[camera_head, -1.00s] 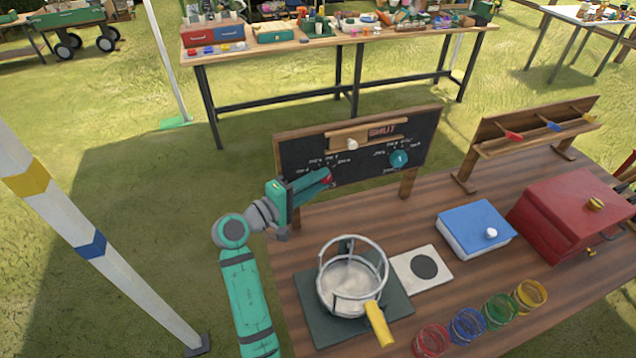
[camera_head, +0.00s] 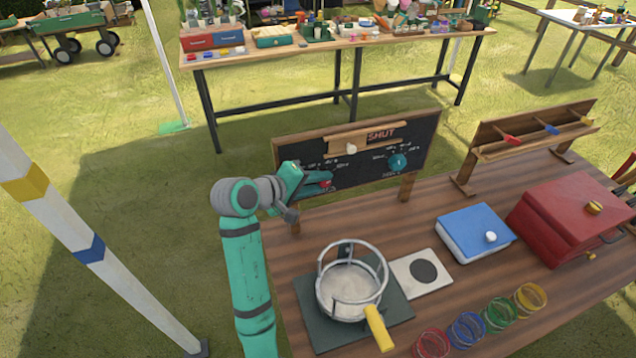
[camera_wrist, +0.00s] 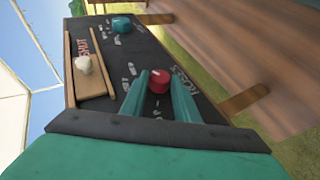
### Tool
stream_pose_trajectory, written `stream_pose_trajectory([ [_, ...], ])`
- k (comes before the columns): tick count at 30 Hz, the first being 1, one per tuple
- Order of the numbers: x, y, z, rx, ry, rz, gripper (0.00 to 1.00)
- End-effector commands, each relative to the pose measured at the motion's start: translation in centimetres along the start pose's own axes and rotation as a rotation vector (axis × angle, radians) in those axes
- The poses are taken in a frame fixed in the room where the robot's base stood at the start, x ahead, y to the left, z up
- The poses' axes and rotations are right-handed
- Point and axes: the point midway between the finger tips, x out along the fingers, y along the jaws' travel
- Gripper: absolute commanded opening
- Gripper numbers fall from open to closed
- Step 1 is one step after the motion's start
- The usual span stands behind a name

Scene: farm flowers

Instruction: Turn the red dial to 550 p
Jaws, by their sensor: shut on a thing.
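The red dial (camera_head: 326,184) is on the lower left of the black board (camera_head: 350,172). It also shows in the wrist view (camera_wrist: 159,81), between the tips of my two teal fingers. My gripper (camera_wrist: 160,88) is shut on the red dial, and in the head view my gripper (camera_head: 318,182) reaches it from the left. A pale pointer mark shows on the dial's face. The chalk marks around the dial are too small to read, and my fingers cover some of them. The word "ROSES" is beside it in the wrist view.
A teal dial (camera_head: 398,162) sits on the board's right, and a white knob (camera_head: 351,149) on a wooden slider above, beside "SHUT".

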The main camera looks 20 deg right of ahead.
Motion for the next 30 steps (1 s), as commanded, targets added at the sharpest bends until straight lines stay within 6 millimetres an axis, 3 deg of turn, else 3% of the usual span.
stream_pose_trajectory([
  [8,0.1,-0.1,0.1,0.000,-0.002,-0.001,0.05],
  [9,0.1,-0.1,0.1,0.000,-0.002,-0.001,0.37],
  [11,0.1,-0.1,0.1,0.000,-0.002,-0.001,0.46],
  [22,-0.5,0.0,0.0,0.000,0.000,0.001,0.46],
  [30,-4.8,0.0,0.0,0.001,0.002,0.001,0.46],
])
